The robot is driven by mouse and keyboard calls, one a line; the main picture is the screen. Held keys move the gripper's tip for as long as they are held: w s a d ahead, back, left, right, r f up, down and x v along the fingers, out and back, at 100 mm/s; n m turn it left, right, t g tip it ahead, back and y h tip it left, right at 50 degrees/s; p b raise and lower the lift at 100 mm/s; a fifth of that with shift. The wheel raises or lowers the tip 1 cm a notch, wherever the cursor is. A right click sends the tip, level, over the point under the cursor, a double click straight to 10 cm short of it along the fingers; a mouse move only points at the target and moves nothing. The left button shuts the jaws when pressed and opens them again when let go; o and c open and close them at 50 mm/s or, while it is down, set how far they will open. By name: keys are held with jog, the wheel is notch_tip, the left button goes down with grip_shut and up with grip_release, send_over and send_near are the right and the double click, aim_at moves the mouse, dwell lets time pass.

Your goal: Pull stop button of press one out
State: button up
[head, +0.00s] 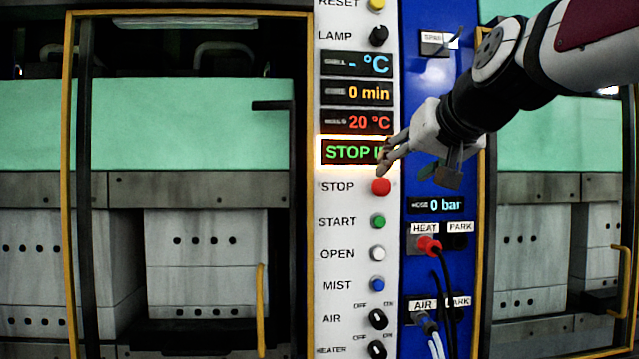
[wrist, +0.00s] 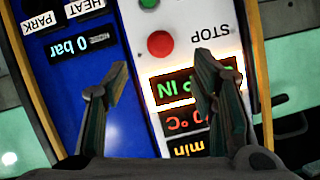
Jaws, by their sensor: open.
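The red stop button (head: 381,187) is on the white control panel (head: 337,270) of the press, beside the label STOP. Above it a lit display (head: 345,152) reads STOP I, its end hidden by my gripper. My gripper (head: 384,160) is just above the button in the head view, in front of the display. In the wrist view, the picture is upside down; the red button (wrist: 160,43) lies beyond the fingertips, and my open gripper (wrist: 160,68) has its two fingers apart with nothing between them. The fingers do not appear to touch the button.
Below are the green START button (head: 378,222), white OPEN button (head: 378,253) and blue MIST button (head: 378,284). A blue panel to the right holds a red HEAT plug (head: 429,246) and AIR hoses (head: 432,335). A yellow-framed door (head: 68,180) stands left.

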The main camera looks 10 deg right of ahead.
aim_at(383, 186)
jog(key=x, duration=0.9)
jog(key=shift+p, duration=0.3)
jog(key=shift+c, duration=0.2)
